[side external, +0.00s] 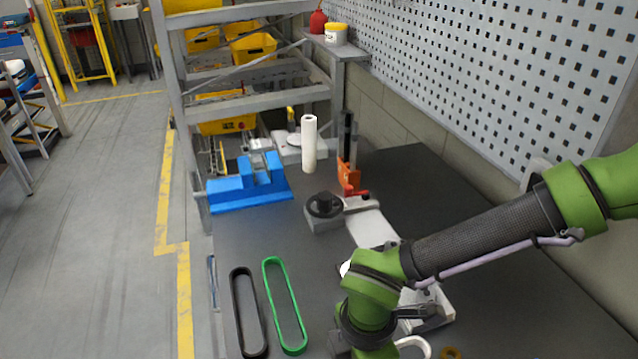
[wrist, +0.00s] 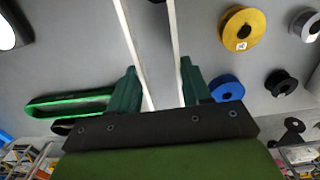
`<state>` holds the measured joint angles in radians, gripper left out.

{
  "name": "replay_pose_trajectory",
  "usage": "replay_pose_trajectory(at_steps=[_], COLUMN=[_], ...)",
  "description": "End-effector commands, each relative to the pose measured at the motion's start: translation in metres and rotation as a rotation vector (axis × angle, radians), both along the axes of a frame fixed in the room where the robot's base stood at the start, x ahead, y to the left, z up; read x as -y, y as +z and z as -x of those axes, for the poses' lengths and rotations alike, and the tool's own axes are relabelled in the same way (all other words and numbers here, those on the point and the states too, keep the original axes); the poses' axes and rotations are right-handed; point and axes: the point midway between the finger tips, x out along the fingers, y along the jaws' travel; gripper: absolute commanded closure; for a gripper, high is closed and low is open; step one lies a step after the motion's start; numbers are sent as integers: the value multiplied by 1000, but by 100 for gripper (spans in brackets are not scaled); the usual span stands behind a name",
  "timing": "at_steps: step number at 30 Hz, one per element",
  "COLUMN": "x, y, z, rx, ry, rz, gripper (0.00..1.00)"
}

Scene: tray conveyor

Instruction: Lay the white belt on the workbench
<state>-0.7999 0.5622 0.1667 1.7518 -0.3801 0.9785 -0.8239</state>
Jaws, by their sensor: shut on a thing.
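The white belt (wrist: 134,50) is a long narrow loop. In the wrist view its two straight sides run from between my fingers to the top edge. My gripper (wrist: 160,88) is shut on it, one green finger outside each side. In the side view a curved white end of the belt (side external: 414,343) shows right of my green wrist; my arm hides much of the rest, and my fingertips are not clear there. The dark grey workbench (side external: 240,248) lies below. I cannot tell whether the belt touches it.
A black belt (side external: 247,312) and a green belt (side external: 284,305) lie side by side at the bench's left. A blue vise-like block (side external: 248,187) and a white roll (side external: 309,143) stand farther back. Yellow (wrist: 227,28), blue (wrist: 226,88) and black (wrist: 281,83) spools sit right of my gripper.

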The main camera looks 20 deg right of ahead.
Motion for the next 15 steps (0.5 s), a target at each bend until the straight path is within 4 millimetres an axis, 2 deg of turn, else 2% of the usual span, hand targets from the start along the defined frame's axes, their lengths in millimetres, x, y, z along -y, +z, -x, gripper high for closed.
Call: replay_pose_trajectory(at_steps=[1,6,9,15], x=[12,44,58,74], y=[3,6,7,12], z=[9,32,43,55], rx=[1,1,1,2], ry=[-1,-1,-2,-2], rz=[0,-1,-1,-3], gripper=[88,88,88,88])
